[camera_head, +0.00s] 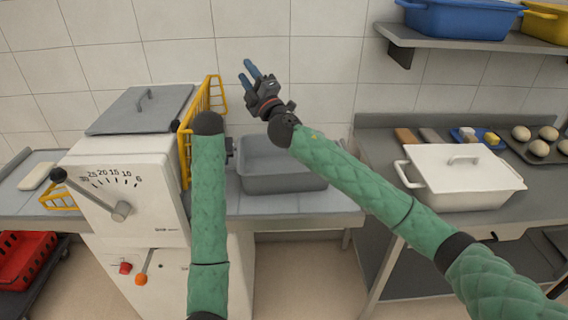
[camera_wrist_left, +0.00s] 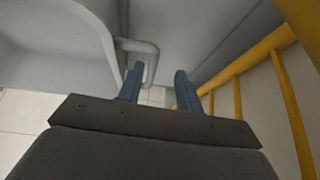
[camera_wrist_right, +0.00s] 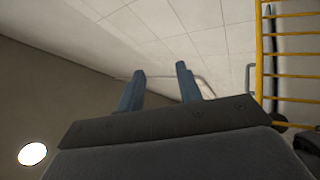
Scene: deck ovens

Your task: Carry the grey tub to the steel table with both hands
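The grey tub (camera_head: 282,178) stands upright on a grey surface (camera_head: 310,203) beside the white machine, against the tiled wall. My left gripper (camera_wrist_left: 158,76) is low at the tub's left end, mostly hidden behind my arm in the head view. In the left wrist view its fingers are apart, with the tub's grey handle (camera_wrist_left: 138,45) close to the left fingertip; I cannot tell whether it lies between them. My right gripper (camera_head: 247,72) is raised above and behind the tub near the wall, open and empty. Its spread fingers also show in the right wrist view (camera_wrist_right: 160,70).
The white machine (camera_head: 140,200) with a yellow guard (camera_head: 203,105) stands close at the tub's left. A steel table (camera_head: 385,215) at right bears a white lidded container (camera_head: 460,178), a tray of dough balls and small items. A shelf (camera_head: 480,42) with blue and yellow tubs hangs above.

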